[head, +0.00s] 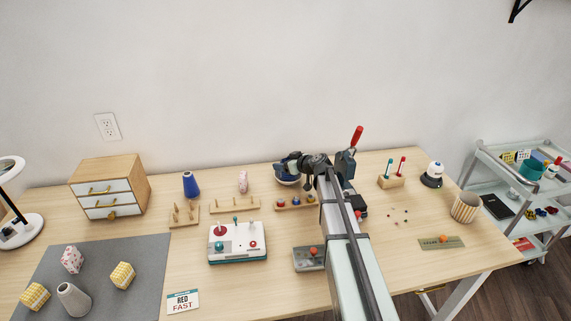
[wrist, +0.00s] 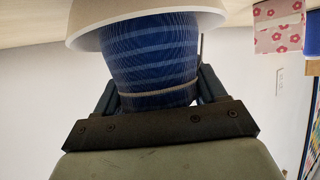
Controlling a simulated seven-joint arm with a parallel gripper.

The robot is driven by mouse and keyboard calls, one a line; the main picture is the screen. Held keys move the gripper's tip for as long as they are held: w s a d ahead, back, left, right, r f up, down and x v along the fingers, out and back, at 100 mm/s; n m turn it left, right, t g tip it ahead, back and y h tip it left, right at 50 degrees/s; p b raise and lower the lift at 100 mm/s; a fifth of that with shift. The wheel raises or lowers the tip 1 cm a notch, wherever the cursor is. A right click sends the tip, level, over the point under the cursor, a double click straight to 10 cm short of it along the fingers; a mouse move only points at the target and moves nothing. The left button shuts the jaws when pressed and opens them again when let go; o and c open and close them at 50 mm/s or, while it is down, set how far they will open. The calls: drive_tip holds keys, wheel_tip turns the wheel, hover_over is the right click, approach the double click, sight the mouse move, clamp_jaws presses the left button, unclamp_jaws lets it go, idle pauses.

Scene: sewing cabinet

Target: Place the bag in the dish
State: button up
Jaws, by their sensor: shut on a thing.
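The bag (wrist: 152,55) is blue with lighter stripes and has a beige tie around its neck. My gripper (wrist: 155,92) is shut on the bag near the tie, with a finger at each side. A white dish (wrist: 150,14) shows at the bag's far end in the wrist view, and its rim hides that end. I cannot tell whether the bag touches the dish bottom. In the head view my gripper (head: 291,167) is at the back of the table, right over the dish (head: 288,183), and mostly hides the bag.
A wooden spool rack (head: 296,203) stands just in front of the dish. A white and teal machine (head: 238,243) sits front left. My arm covers the table's middle right.

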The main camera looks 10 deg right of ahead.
drive_tip(key=shift+f, duration=0.1)
drive_tip(key=o, duration=1)
drive_tip(key=v, duration=1.2)
